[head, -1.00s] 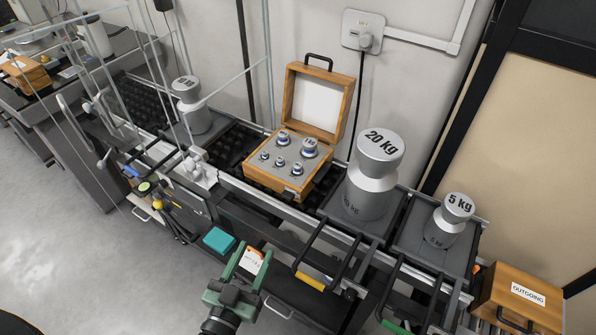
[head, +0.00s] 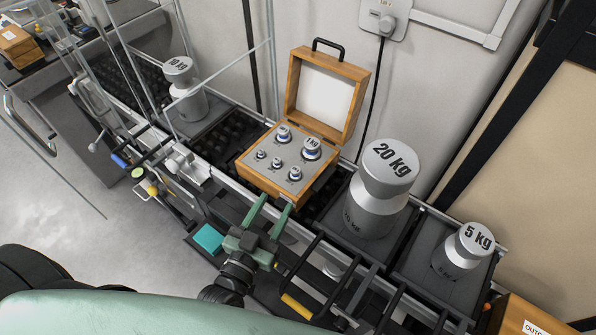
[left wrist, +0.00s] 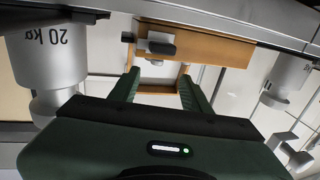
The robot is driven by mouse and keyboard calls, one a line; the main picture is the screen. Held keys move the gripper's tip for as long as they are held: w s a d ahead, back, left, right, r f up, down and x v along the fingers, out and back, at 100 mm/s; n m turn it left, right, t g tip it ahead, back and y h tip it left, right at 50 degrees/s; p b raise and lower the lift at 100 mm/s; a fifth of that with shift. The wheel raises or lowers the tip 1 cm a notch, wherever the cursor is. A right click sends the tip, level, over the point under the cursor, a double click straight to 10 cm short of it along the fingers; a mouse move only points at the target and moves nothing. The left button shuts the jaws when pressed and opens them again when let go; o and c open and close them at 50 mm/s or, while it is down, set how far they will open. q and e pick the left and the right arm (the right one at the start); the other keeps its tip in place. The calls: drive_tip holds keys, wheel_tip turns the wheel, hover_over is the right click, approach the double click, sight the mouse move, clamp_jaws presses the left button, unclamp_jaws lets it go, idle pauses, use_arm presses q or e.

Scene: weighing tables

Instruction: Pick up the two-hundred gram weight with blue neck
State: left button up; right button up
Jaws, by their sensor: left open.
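The open wooden box (head: 246,173) holds several silver weights in a grey insert. The largest, labelled 1 kg (head: 312,149), is at the back right, with another large weight (head: 283,133) at the back left. Three smaller ones stand in front: a front-right weight (head: 295,174) with a blue neck, a middle weight (head: 277,164) and a left weight (head: 261,154). Their labels are too small to read, so I cannot tell which is two hundred grams. My left gripper (head: 269,212) is open and empty, in front of the box. My right gripper is out of view.
A 20 kg weight (head: 380,187) and a 5 kg weight (head: 464,251) stand right of the box, a 10 kg weight (head: 186,92) left. Black rail handles (head: 318,262) lie right of my gripper. The box lid (head: 292,85) stands open behind the weights.

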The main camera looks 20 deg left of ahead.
sight(293, 175)
use_arm(q)
drive_tip(key=w, duration=0.3)
drive_tip(key=shift+w+d+f+b, duration=0.1)
drive_tip(key=shift+w+d+b, duration=0.15)
drive_tip(key=shift+w+b, duration=0.15)
drive_tip(key=shift+w+d, duration=0.1)
drive_tip(key=shift+w, duration=0.45)
drive_tip(key=w+b, duration=0.1)
drive_tip(key=w, duration=0.2)
drive_tip(key=shift+w+d+b, duration=0.3)
drive_tip(key=shift+d+b, duration=0.1)
drive_tip(key=shift+w, duration=0.45)
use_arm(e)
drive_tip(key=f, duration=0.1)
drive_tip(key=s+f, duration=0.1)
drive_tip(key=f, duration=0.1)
use_arm(q)
drive_tip(key=shift+s, duration=0.1)
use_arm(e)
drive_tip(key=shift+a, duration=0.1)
use_arm(q)
clamp_jaws()
